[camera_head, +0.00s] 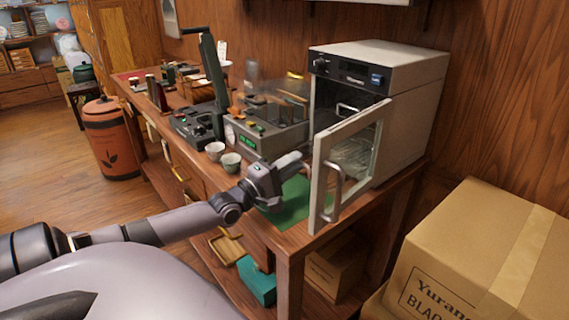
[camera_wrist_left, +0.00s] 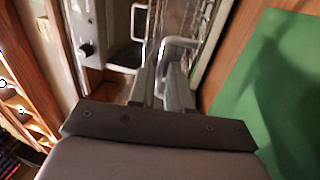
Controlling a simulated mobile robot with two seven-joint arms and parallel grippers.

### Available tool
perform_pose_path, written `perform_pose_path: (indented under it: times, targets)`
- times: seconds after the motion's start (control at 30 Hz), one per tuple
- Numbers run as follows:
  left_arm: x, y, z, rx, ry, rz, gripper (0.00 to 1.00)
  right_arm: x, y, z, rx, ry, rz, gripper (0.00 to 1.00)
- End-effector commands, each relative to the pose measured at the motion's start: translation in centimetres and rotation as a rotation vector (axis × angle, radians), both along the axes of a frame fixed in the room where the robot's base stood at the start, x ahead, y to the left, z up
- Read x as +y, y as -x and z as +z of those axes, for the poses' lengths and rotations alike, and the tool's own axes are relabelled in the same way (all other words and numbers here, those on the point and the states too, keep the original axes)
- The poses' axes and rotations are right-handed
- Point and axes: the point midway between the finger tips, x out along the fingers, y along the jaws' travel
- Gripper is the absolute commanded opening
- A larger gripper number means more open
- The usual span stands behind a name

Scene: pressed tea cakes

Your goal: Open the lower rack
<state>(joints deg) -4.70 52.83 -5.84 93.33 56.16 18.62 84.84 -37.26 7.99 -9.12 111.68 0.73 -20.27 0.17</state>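The white oven (camera_head: 405,95) stands at the right end of the wooden bench, its glass door (camera_head: 322,180) swung open toward me. An upper rack handle (camera_head: 346,107) shows inside; the lower rack is mostly behind the door glass. In the left wrist view, turned sideways, the upper handle (camera_wrist_left: 138,38) is left of a second grey handle (camera_wrist_left: 182,44), seemingly the lower rack's. My left gripper (camera_head: 298,158) reaches in beside the door; its fingers (camera_wrist_left: 163,82) are close together at the second handle. Whether they grip it I cannot tell. My right gripper is not in view.
A green mat (camera_head: 293,205) lies on the bench under my left gripper. Two small cups (camera_head: 231,162) and a grey machine (camera_head: 268,135) stand left of it. A large cardboard box (camera_head: 470,255) is at the right. The open door's outer handle (camera_head: 333,192) juts out.

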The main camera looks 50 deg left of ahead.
Motion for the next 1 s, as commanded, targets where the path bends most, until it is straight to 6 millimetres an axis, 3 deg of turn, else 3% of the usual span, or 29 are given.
perform_pose_path:
  times: [0.6, 1.0]
  targets:
    - [0.5, 5.7, -1.2, 0.003, 0.0, -0.001, 0.18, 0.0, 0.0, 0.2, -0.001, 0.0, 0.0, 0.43]
    - [0.6, 6.7, -1.3, 0.0, -0.001, -0.001, 0.18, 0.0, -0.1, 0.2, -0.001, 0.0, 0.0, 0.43]
